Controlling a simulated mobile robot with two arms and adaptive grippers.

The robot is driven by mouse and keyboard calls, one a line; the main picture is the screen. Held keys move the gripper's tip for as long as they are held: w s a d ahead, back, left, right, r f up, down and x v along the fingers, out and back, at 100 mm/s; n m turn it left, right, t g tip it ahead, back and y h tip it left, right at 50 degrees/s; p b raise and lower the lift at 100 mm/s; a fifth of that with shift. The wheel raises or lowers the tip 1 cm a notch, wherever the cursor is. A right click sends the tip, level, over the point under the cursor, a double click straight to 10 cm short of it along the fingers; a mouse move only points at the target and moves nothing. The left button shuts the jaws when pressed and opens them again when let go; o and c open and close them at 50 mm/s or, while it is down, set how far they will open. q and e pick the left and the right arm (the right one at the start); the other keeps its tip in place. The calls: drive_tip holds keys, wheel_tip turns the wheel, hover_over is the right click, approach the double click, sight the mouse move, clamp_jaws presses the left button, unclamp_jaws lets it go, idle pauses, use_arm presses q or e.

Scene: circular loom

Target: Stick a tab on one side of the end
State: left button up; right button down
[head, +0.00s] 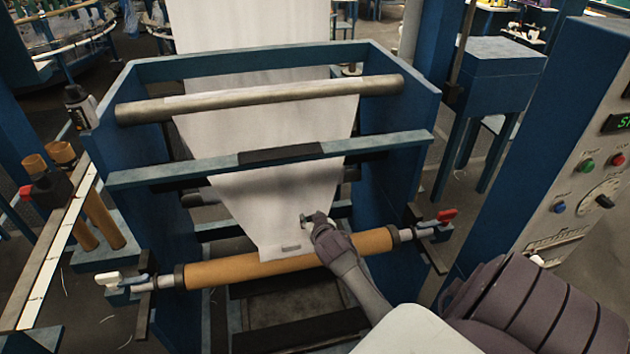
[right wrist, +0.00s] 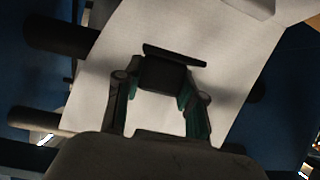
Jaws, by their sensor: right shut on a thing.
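The white fabric (head: 265,205) hangs down from the rollers and narrows toward its end, which meets the brown cardboard core (head: 225,270). A small grey strip (head: 290,248) shows on the fabric just above the core; I cannot tell whether it is stuck down. My right gripper (head: 305,222) is over the lower right part of the fabric, shut on a small dark piece, likely a tab. In the right wrist view the tab (right wrist: 175,55) shows dark between the fingers, with the fabric (right wrist: 240,75) behind it. I cannot tell whether it touches the fabric. My left gripper is out of view.
The blue loom frame (head: 405,220) surrounds the fabric, with a crossbar (head: 200,165) and a metal roller (head: 150,110) above. A red-handled clamp (head: 446,216) is at the core's right end. A control panel (head: 590,170) stands at the right. A rack of brown tubes (head: 100,215) is at the left.

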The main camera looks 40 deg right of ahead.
drive_tip(key=shift+w+d, duration=0.35)
drive_tip(key=shift+d, duration=0.35)
drive_tip(key=shift+d+f, duration=0.1)
drive_tip(key=shift+d, duration=0.2)
drive_tip(key=shift+d+f, duration=0.1)
drive_tip(key=shift+f, duration=0.05)
wheel_tip(320, 180, down, 3)
drive_tip(key=b, duration=0.3)
drive_tip(key=shift+s, duration=0.1)
drive_tip(key=f+b, duration=0.3)
drive_tip(key=b, duration=0.1)
drive_tip(key=shift+s+a+f, duration=0.1)
drive_tip(key=shift+a+f, duration=0.1)
drive_tip(key=shift+f, duration=0.2)
drive_tip(key=shift+r+p, duration=0.25)
drive_tip(key=shift+p, duration=0.05)
drive_tip(key=shift+f, duration=0.1)
drive_tip(key=shift+f+b, duration=0.8)
drive_tip(key=shift+f, duration=0.2)
